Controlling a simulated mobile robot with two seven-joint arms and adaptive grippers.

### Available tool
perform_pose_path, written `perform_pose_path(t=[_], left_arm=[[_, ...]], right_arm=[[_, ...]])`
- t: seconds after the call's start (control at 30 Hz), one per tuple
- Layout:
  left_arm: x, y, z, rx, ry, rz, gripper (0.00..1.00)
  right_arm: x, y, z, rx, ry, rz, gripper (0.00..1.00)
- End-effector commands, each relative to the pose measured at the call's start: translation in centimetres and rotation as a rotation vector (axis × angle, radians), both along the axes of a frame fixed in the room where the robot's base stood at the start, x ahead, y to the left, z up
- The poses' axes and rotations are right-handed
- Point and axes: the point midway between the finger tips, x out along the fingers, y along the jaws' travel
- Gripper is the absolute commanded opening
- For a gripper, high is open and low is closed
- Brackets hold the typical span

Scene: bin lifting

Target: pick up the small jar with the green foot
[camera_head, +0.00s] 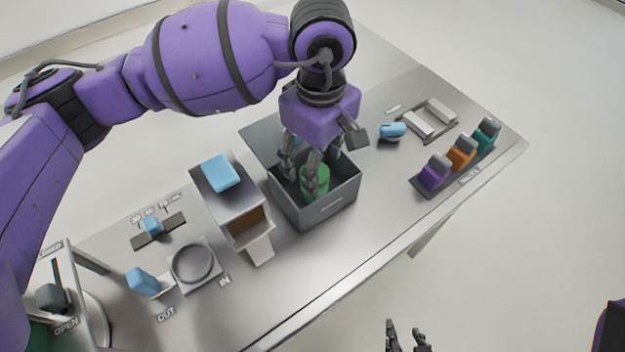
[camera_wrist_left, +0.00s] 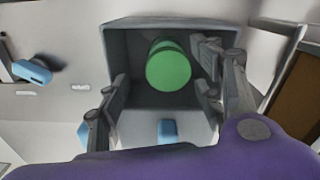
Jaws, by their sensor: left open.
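The small jar shows as a green cylinder (camera_head: 319,181) inside a grey open bin (camera_head: 325,209). In the left wrist view the jar's round green end (camera_wrist_left: 169,70) faces the camera, near the far wall of the bin (camera_wrist_left: 126,45). My left gripper (camera_head: 301,185) points down into the bin, and its fingers partly hide the jar in the head view. In the left wrist view the left gripper (camera_wrist_left: 160,102) is open, its fingers wide apart with the jar between and beyond them, apparently untouched. My right gripper (camera_head: 406,340) is open and empty, off the table's front edge.
A grey box with a blue top (camera_head: 221,172) stands close left of the bin. A blue piece (camera_head: 392,130) and a rack of purple, orange and teal pieces (camera_head: 461,153) lie to the right. A ring fixture (camera_head: 193,263) sits front left. The bin's lid (camera_head: 262,143) stands open.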

Motion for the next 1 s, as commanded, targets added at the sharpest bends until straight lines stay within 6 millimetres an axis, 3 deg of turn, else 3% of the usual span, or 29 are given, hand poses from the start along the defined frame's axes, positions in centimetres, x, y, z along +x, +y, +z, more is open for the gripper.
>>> perform_pose_path(t=[0.33,0.67,1.0], left_arm=[[-0.7,0.2,-4.6,-0.001,0.001,0.002,0.61],[-0.7,0.2,-5.3,-0.001,-0.001,0.000,0.60],[-0.7,0.2,-5.3,-0.001,-0.001,0.000,0.15]], right_arm=[[0.2,-0.1,1.0,0.000,-0.010,-0.004,0.40],[0.3,0.0,0.9,0.001,-0.010,-0.003,0.40],[1.0,0.2,1.1,0.005,-0.021,-0.002,0.40]])
